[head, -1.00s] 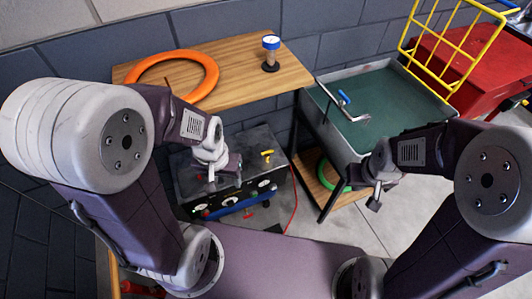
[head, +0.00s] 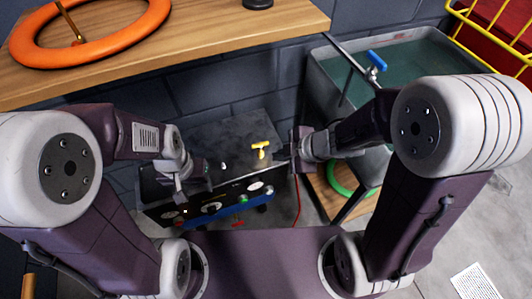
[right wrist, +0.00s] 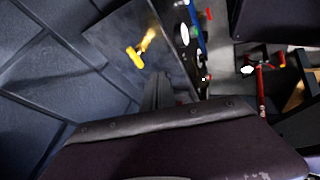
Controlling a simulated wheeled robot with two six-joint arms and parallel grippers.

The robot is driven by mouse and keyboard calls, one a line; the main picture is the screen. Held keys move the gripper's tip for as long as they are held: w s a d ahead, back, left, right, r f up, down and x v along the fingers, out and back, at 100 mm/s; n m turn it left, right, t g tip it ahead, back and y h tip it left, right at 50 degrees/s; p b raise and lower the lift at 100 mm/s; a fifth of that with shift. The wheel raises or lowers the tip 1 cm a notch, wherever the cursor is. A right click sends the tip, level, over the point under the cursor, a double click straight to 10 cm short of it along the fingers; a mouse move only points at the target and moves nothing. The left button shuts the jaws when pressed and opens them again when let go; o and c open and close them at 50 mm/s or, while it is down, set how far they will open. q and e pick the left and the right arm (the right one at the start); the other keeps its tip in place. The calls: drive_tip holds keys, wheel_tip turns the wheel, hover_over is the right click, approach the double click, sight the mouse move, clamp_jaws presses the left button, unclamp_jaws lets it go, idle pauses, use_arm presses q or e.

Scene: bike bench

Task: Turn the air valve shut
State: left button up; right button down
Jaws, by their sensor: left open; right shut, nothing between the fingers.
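The air valve appears to be the small yellow handle (head: 260,148) on top of the dark box (head: 238,133). It also shows in the right wrist view (right wrist: 136,56), with a brass stem. My right gripper (head: 283,153) is shut and empty. Its tip is just right of the yellow handle, and I cannot tell whether they touch. In the right wrist view the gripper's dark fingers (right wrist: 156,93) point toward the box, to the right of the handle. My left gripper (head: 190,188) is open above the left front of the box, apart from the valve.
The box front carries gauges and a blue strip (head: 250,207). A wooden shelf (head: 215,45) with an orange ring (head: 60,55) stands behind. A tub (head: 330,80) with a blue-handled tap (head: 377,62) is at right. A red hose (head: 297,198) hangs beside the box.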

sight(260, 146)
drive_tip(key=w+a+f+b, duration=0.1)
drive_tip(key=w+f, duration=0.1)
drive_tip(key=w+a+f+b, duration=0.1)
drive_tip(key=w+a+f, duration=0.1)
drive_tip(key=f, duration=0.1)
drive_tip(key=w+a+f+b, duration=0.1)
drive_tip(key=w+a+f, duration=0.1)
drive_tip(key=w+f, duration=0.1)
drive_tip(key=shift+b, duration=0.4)
drive_tip(key=shift+w+a, duration=0.15)
drive_tip(key=shift+w, duration=0.25)
